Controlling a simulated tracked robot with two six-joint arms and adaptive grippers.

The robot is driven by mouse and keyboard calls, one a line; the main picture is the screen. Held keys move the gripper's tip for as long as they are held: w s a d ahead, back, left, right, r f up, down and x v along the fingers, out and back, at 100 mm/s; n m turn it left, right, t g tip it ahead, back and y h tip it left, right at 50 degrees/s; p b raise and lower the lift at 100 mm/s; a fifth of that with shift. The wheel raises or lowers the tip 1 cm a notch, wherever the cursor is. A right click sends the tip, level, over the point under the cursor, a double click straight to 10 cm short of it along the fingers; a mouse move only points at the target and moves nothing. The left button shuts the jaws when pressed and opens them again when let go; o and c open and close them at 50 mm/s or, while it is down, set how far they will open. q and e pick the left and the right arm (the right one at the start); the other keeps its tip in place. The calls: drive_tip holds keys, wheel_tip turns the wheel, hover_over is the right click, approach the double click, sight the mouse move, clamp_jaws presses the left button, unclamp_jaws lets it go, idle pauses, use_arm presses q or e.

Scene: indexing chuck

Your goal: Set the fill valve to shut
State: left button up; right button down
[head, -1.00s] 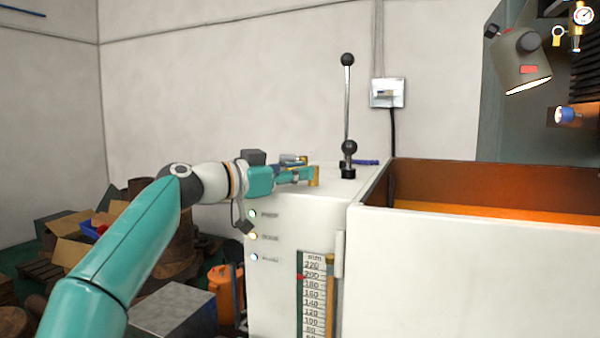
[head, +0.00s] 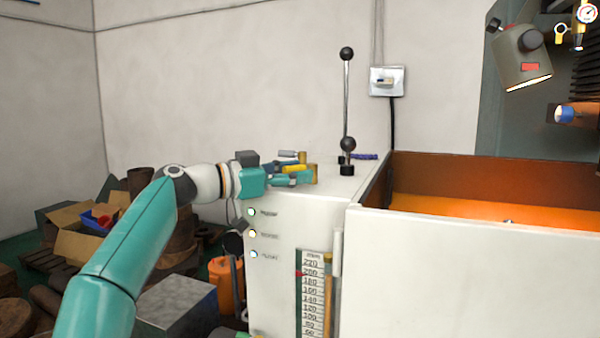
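No part in view is marked as the fill valve, so I cannot tell which it is. A tall upright lever (head: 347,95) with black balls stands on top of the white cabinet (head: 275,290). A small purple-blue handle (head: 365,156) lies flat behind its foot. My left gripper (head: 309,166) is over the cabinet top, left of the lever and apart from it. Its two tan-tipped fingers look spread. A yellow piece (head: 293,168) shows between them; I cannot tell whether it belongs to the gripper. My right gripper is not clearly in view.
A scale in mm (head: 311,295) with a red marker is on the cabinet front, beside three lit indicators. An open white box (head: 470,260) with an orange inside stands right. A wall switch (head: 387,81) hangs behind. Cartons (head: 80,240) and scrap lie left.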

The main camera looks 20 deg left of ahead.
use_arm(q)
drive_tip(key=shift+r, duration=0.15)
drive_tip(key=shift+s+a, duration=0.1)
drive_tip(key=shift+s, duration=0.05)
drive_tip(key=shift+s+a, duration=0.15)
drive_tip(key=v, duration=1.1)
